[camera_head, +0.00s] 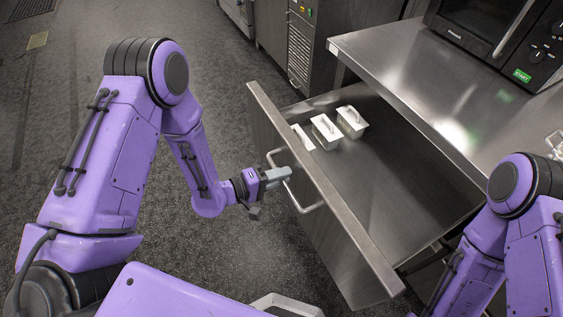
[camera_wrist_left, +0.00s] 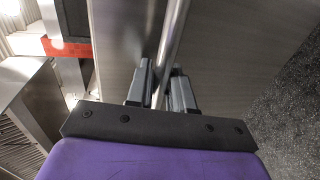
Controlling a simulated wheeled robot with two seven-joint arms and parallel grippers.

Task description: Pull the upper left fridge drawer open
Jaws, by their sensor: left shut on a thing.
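The fridge drawer (camera_head: 340,215) is metal and stands well out from under the steel counter, its inside showing from above. Its bar handle (camera_head: 301,206) runs along the front panel. My left gripper (camera_head: 283,175) is at the far part of this handle. In the left wrist view the gripper fingers (camera_wrist_left: 161,88) are on either side of the handle bar (camera_wrist_left: 172,45), shut on it. My right arm shows at the lower right, but its gripper is out of view.
The steel counter (camera_head: 400,62) carries an oven (camera_head: 480,30) at the upper right. The dark floor (camera_head: 215,65) left of the drawer is clear apart from my left arm.

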